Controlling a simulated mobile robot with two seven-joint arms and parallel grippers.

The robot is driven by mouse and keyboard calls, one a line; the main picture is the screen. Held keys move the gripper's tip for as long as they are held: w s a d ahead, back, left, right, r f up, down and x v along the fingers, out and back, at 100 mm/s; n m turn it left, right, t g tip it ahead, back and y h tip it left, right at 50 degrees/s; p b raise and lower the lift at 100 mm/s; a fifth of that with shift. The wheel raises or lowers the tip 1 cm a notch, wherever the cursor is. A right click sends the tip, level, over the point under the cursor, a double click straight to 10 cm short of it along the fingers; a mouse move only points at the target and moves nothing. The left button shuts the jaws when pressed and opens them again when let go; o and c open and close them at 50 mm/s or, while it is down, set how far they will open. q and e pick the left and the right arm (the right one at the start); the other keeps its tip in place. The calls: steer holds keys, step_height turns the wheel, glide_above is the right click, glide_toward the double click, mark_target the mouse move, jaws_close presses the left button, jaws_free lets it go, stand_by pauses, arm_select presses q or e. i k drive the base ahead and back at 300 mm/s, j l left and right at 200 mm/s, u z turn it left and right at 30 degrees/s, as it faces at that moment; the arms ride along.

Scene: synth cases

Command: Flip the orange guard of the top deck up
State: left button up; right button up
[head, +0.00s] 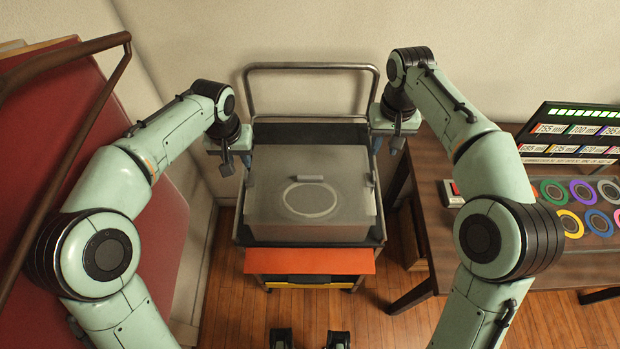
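A cart (239,228) stands in front of me with a grey top deck. Its orange guard (310,261) is a wide flat flap along the near edge of the deck, folded down and sticking out toward me. Nothing touches it. My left gripper (236,165) is above the left side of the deck, back from the guard, and looks open and empty. My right gripper (387,147) is above the far right side of the deck, with its fingers apart and nothing between them.
A large grey case (265,190) with a ring mark fills most of the deck. The cart's handle (312,67) rises at the back. A yellow strip (300,282) shows below the guard. A wooden table (436,225) stands close on the right, a red panel (150,235) on the left.

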mark_target(302, 265)
steer(key=k, duration=1)
